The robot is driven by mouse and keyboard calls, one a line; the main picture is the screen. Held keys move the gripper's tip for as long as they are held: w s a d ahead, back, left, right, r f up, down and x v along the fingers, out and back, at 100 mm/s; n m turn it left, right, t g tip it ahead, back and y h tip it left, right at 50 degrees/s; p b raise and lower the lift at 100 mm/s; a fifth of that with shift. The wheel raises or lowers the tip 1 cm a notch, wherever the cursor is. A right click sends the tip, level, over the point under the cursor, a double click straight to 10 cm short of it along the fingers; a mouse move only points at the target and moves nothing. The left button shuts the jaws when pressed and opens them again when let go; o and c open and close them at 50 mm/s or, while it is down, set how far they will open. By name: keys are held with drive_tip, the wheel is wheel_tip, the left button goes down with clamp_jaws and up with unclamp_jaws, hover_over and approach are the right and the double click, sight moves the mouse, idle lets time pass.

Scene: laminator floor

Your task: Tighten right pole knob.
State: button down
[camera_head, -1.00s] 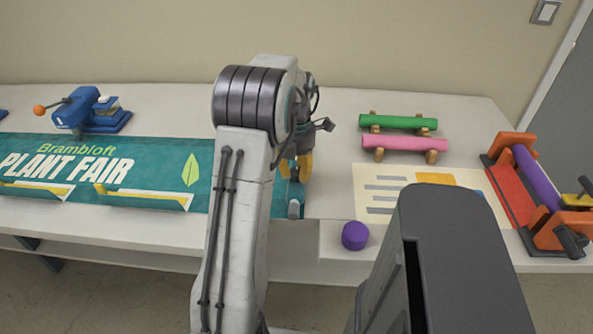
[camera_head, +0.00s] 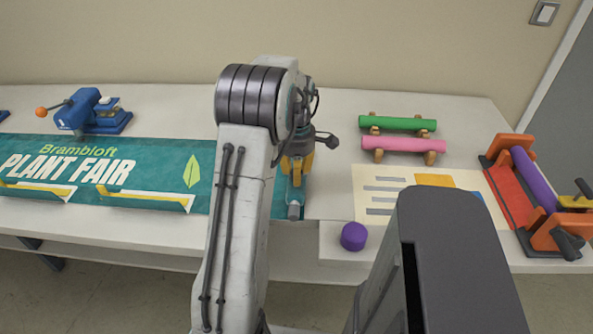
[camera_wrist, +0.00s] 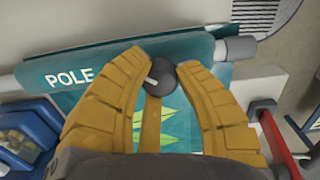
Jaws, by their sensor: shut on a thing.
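The right pole knob (camera_wrist: 161,80) is a dark round knob with a white mark on its face, in the middle of the wrist view. My gripper (camera_wrist: 162,68) has its yellow fingers closed around it. Beside the knob runs the green banner's sleeve (camera_wrist: 115,66), with the word POLE on it. A grey pole end (camera_wrist: 241,48) sticks out of the sleeve. In the head view my gripper (camera_head: 297,172) points down at the right end of the Plant Fair banner (camera_head: 130,160). My arm hides part of the banner, and I cannot make out the knob there.
A purple cylinder (camera_head: 353,237) stands at the table's front edge, right of my gripper. Green (camera_head: 398,123) and pink (camera_head: 404,144) rolls rest on stands behind. An orange roller machine (camera_head: 540,238) is at far right. A blue device (camera_head: 92,115) with an orange-tipped lever is at left.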

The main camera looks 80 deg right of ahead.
drive_tip(key=m, duration=0.5)
drive_tip(key=shift+a+f+m, duration=0.1)
drive_tip(key=shift+f+m, duration=0.05)
drive_tip(key=shift+m, duration=0.15)
drive_tip(key=shift+m+p, duration=0.4)
drive_tip(key=shift+m, duration=1.9)
drive_tip(key=c, duration=0.9)
unclamp_jaws()
drive_tip(key=shift+o, duration=0.2)
wheel_tip(320, 180, up, 12)
